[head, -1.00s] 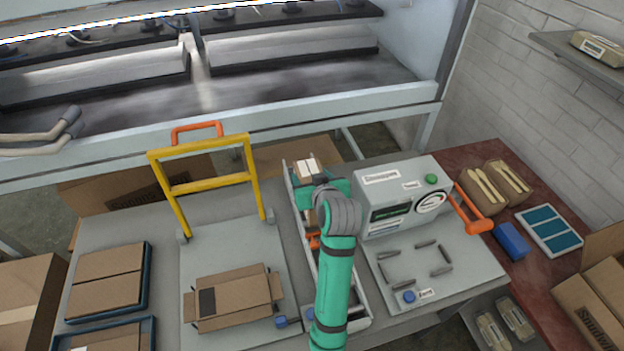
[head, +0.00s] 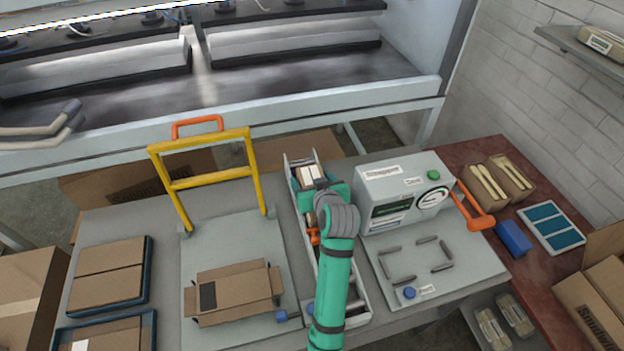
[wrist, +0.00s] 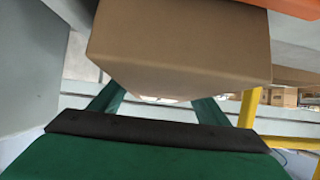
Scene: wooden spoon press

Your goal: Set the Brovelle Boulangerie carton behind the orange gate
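A brown carton (head: 311,176) with a pale top band is at my gripper (head: 324,192), at the far end of the narrow metal channel. Its print is too small to read. In the wrist view the carton (wrist: 180,45) fills the space over and between my green fingers (wrist: 160,108), which reach against its sides; their tips are hidden behind it. My gripper appears shut on it. The orange gate (head: 313,237) crosses the channel nearer me, partly covered by my arm. A bit of brown (head: 310,219) shows in the channel beside the gate.
A grey machine (head: 400,190) with an orange handle stands right of the channel. A yellow frame (head: 210,180) stands left, over a plate bearing an open carton (head: 235,293). Blue-rimmed trays (head: 147,290) of cartons lie far left.

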